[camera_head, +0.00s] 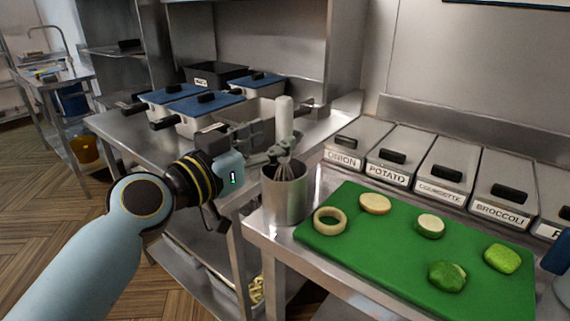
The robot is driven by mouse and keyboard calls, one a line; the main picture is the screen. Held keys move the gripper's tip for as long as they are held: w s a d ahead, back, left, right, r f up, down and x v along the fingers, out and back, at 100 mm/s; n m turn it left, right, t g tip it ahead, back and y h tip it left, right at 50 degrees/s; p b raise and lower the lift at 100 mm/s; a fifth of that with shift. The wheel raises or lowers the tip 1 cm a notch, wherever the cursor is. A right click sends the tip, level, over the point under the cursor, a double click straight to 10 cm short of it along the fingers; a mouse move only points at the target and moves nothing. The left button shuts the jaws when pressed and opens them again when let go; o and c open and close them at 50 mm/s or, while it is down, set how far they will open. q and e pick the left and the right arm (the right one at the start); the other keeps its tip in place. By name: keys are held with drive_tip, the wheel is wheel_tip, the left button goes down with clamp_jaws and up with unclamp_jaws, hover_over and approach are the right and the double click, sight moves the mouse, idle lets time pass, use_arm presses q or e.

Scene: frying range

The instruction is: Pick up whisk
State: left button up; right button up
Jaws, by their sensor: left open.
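The whisk (285,118) has a pale, thick handle that points up and a wire head that sits in the mouth of a round metal container (286,200). The container stands at the left end of the counter, beside the green board. My left gripper (268,143) comes in from the left, open, with its fingers level with the lower handle of the whisk. I cannot tell whether the fingers touch it or stand on both sides of it. The lower part of the wire head is hidden inside the container. My right gripper is not in view.
A green cutting board (400,262) holds several cut vegetable pieces, including an onion ring (329,220). Labelled lidded bins (440,172) line the back of the counter. Fryer units with blue lids (200,103) stand behind my left arm.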

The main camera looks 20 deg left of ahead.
sight(279, 133)
use_arm(q)
drive_tip(key=p+x, duration=0.1)
drive_tip(key=x, duration=0.3)
drive_tip(key=shift+w+d, duration=0.1)
drive_tip(key=shift+w, duration=0.2)
drive_tip(key=shift+r, duration=0.1)
clamp_jaws()
